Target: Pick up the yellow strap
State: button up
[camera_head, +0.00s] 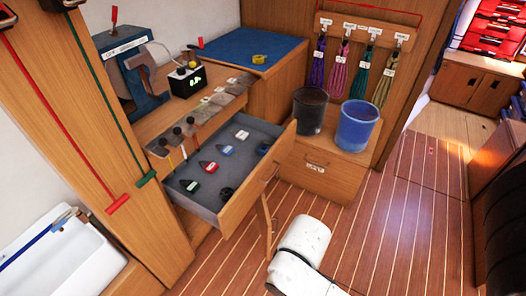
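A small yellow coil (259,59), which looks like the yellow strap, lies on the blue top (240,45) of the wooden cabinet at the back. It sits near the front right edge of that top, and nothing covers it. White rounded links of my arm show at the bottom centre, over the floor. I cannot make out my gripper or its fingers in this view.
An open grey-lined drawer (216,203) with several small coloured items juts out at centre left. A black bucket (309,111) and a blue bucket (357,125) stand on a low cabinet. Coloured rope coils (338,70) hang behind. The plank floor (400,225) is clear at right.

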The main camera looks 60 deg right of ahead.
aim_at(256, 59)
jog(key=z, duration=1.3)
jog(key=u, duration=0.65)
jog(key=i+l+u, duration=0.2)
jog(key=l+u, duration=0.2)
jog(key=i+l+u, duration=0.1)
jog(key=l+u, duration=0.25)
jog(key=l, duration=0.2)
jog(key=l+u, duration=0.4)
jog(key=i+l, duration=0.05)
jog(key=l, duration=0.05)
